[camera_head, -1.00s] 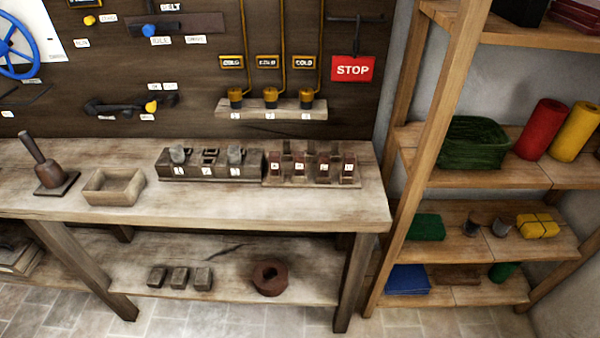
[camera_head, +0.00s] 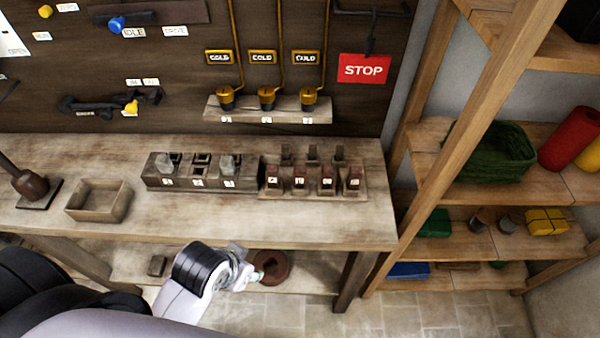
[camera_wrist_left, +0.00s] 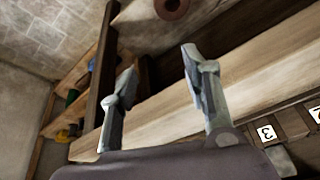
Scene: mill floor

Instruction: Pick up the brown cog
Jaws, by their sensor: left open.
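The brown cog (camera_head: 275,264), a round reddish-brown ring with a hole, lies on the lower shelf of the workbench. My left gripper (camera_head: 253,270) is just to its left in the head view, covering a little of its left edge; I cannot tell if they touch there. In the left wrist view my left gripper (camera_wrist_left: 160,64) is open with nothing between its fingers. The cog (camera_wrist_left: 171,8) is at the top edge there, beyond the fingertips and apart from them. My right gripper is not in view.
The bench top (camera_head: 330,232) overhangs the lower shelf, and a bench leg (camera_head: 355,280) stands right of the cog. A small dark block (camera_head: 157,266) is on the lower shelf at left. A wooden shelf rack (camera_head: 455,150) stands at right.

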